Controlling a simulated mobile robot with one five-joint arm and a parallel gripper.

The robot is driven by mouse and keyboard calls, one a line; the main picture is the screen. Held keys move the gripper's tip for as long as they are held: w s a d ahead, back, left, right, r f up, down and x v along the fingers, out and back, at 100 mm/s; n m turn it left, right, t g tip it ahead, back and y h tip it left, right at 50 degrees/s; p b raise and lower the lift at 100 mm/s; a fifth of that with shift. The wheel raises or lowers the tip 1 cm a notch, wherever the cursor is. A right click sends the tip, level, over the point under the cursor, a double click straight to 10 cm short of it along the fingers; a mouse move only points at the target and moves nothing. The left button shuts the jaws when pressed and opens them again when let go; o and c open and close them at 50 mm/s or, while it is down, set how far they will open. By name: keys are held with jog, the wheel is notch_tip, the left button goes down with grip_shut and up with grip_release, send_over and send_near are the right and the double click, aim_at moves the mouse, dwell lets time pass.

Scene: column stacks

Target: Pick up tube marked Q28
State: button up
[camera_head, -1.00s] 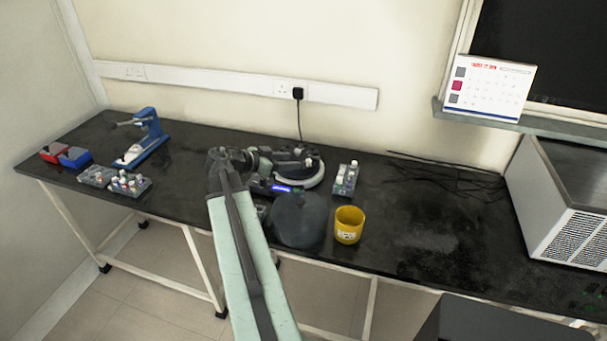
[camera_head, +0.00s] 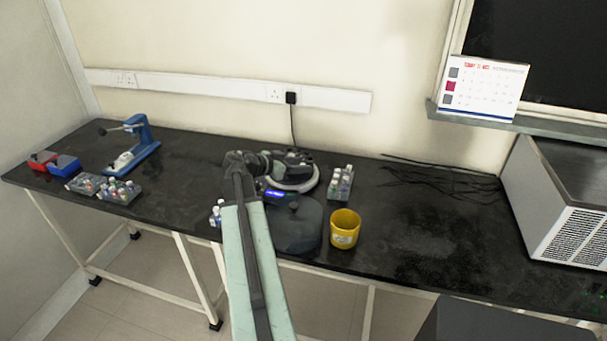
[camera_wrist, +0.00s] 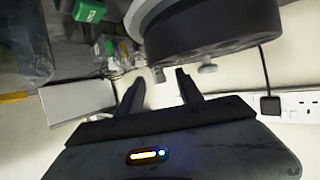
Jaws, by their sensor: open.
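No label Q28 is readable in either view, so I cannot tell which tube it is. In the head view, small capped tubes stand in a grey rack (camera_head: 340,186) right of the round centrifuge (camera_head: 292,184). More tubes stand in two grey racks at the left, the nearer one (camera_head: 119,198) and the farther one (camera_head: 82,186). A few tubes (camera_head: 217,212) show partly behind my arm. My gripper (camera_wrist: 158,88) is open in the wrist view, with nothing seen between its fingers. A round dark-sided device with a pale rim (camera_wrist: 215,30) is close beyond the fingertips.
A dark round lid (camera_head: 297,228) and a yellow cup (camera_head: 345,230) stand near the bench's front edge. A blue device (camera_head: 138,146) and red and blue boxes (camera_head: 64,165) are at the left. A large grey machine (camera_head: 560,200) stands right. The bench between cup and machine is mostly clear.

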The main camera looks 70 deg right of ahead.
grip_shut()
jog(key=shift+r, duration=0.1)
notch_tip(320, 180, up, 10)
jog(key=p, duration=1)
